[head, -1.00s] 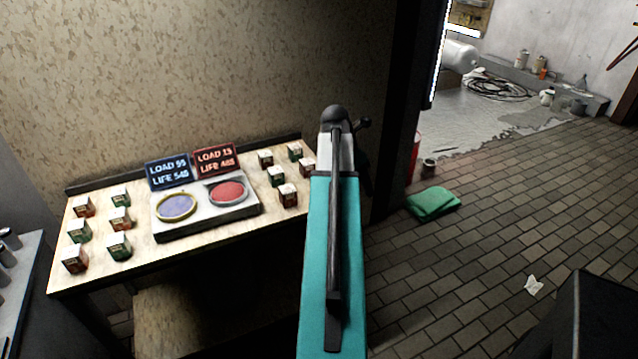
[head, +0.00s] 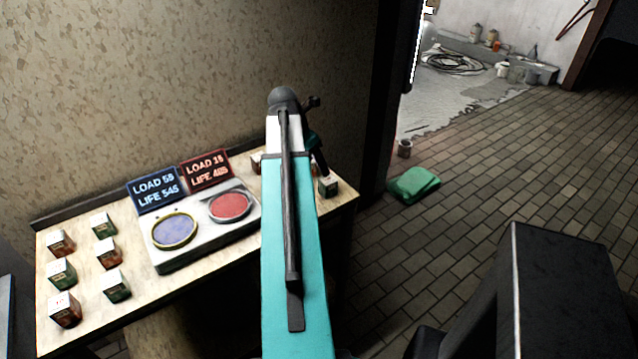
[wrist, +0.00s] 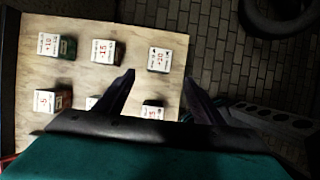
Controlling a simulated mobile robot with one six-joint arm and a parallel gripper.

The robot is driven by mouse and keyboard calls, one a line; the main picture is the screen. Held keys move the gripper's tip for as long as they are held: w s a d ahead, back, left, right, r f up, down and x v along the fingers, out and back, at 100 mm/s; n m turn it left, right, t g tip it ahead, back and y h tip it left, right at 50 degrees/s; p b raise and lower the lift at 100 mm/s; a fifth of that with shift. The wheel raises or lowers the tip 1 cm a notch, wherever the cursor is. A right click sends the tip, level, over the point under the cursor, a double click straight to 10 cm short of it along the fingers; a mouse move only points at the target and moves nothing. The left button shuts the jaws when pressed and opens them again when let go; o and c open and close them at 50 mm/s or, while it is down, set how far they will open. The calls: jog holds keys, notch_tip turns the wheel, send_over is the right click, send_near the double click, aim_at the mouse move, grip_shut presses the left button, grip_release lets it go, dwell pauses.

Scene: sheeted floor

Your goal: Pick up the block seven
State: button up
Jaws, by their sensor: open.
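My gripper (wrist: 160,74) is open above the table's right end, its two dark fingers apart and nothing held. In the wrist view, a block (wrist: 153,111) lies partly hidden between and below the fingers. Other small numbered blocks show there: one marked 10 (wrist: 55,46), one marked 15 (wrist: 104,50), one that seems marked 20 (wrist: 166,60), one marked 5 (wrist: 52,101), and one mostly hidden (wrist: 93,101). I cannot tell which is block seven. In the head view, a green-sided block (head: 328,187) shows beside my arm, which hides others.
Several more blocks stand at the table's left, such as a red one (head: 64,309). A console (head: 205,238) with a blue and a red disc sits mid-table, with two display signs behind. A wall backs the table (head: 200,285).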

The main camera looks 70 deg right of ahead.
aim_at(326, 180)
jog(key=shift+w, duration=0.15)
dwell(0.3)
jog(key=shift+p+x, duration=0.8)
jog(key=shift+x, duration=3.5)
jog(key=shift+f, duration=0.15)
jog(key=shift+p+x, duration=0.8)
jog(key=shift+x, duration=1.7)
